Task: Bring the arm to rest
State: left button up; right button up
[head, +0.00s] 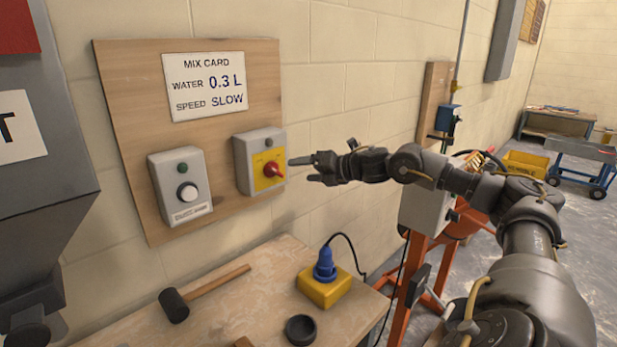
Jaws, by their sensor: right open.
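My right arm comes in from the lower right and reaches left across the view. Its gripper (302,170) is open and empty, with its fingertips just right of the grey switch box with a yellow plate and red rotary knob (272,170). I cannot tell whether a fingertip touches the box. Left of it, a grey box with a white-ringed dark knob (187,191) is on the same wooden board (126,94). A mix card (205,85) above reads water 0.3 L, speed slow. My left gripper is not in view.
The bench (262,285) below holds a mallet (176,304), a yellow socket box with a blue plug (324,288) and a black round cup (300,329). An orange-framed machine (403,300) stands under my arm. A grey hopper (40,170) fills the left edge.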

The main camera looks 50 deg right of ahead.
jog(key=shift+s+d+r, duration=0.1)
jog(key=shift+s, duration=0.15)
dwell(0.4)
